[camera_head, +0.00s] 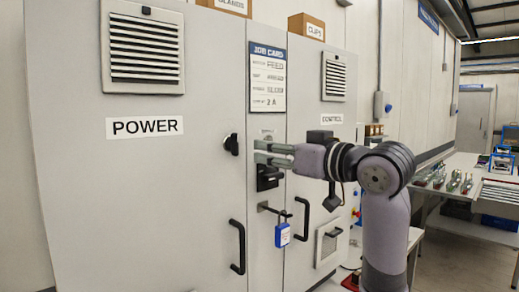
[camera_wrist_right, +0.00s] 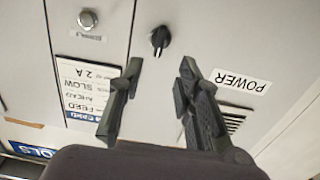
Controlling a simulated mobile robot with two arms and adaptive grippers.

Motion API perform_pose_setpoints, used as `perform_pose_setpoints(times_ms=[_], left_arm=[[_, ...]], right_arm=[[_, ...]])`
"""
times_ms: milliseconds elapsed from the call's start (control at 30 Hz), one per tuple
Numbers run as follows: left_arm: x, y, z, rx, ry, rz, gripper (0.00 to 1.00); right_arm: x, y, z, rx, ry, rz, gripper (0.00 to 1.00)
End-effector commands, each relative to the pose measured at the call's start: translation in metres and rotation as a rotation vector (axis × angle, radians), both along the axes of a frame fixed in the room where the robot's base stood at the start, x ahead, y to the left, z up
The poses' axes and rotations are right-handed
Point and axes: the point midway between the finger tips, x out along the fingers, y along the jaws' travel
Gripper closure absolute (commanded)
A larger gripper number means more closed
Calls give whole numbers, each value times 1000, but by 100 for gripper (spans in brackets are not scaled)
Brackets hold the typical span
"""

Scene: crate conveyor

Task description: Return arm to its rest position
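My right arm (camera_head: 385,180) comes in from the right in the head view, in front of the grey cabinet (camera_head: 80,210). My right gripper (camera_head: 257,152) points left, with its fingers apart and nothing between them. In the right wrist view the gripper (camera_wrist_right: 159,72) is also open and empty. A black rotary knob (camera_head: 231,144) on the POWER door lies just left of the fingertips in the head view. The knob (camera_wrist_right: 160,40) shows beyond the fingertips in the wrist view, apart from them. My left gripper is not in view.
A blue padlock (camera_head: 282,236) hangs below the gripper, between door handles (camera_head: 238,247) and (camera_head: 303,219). A job card (camera_head: 268,80) is above. A workbench (camera_head: 455,200) with several tools stands at the right. Boxes (camera_head: 306,27) sit on the cabinet.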

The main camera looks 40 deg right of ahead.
Motion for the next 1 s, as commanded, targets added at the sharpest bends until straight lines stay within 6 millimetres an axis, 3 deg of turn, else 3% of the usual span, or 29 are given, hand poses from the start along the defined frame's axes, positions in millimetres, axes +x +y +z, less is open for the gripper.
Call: perform_pose_setpoints(times_ms=[700,767,867,1000], left_arm=[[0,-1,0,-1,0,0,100],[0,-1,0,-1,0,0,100],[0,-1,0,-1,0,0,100],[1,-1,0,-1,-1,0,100]], right_arm=[[-3,1,-6,-2,11,1,68],[4,5,-20,-7,38,0,68],[23,15,-64,-23,118,0,68],[47,38,-162,-57,286,-1,68]])
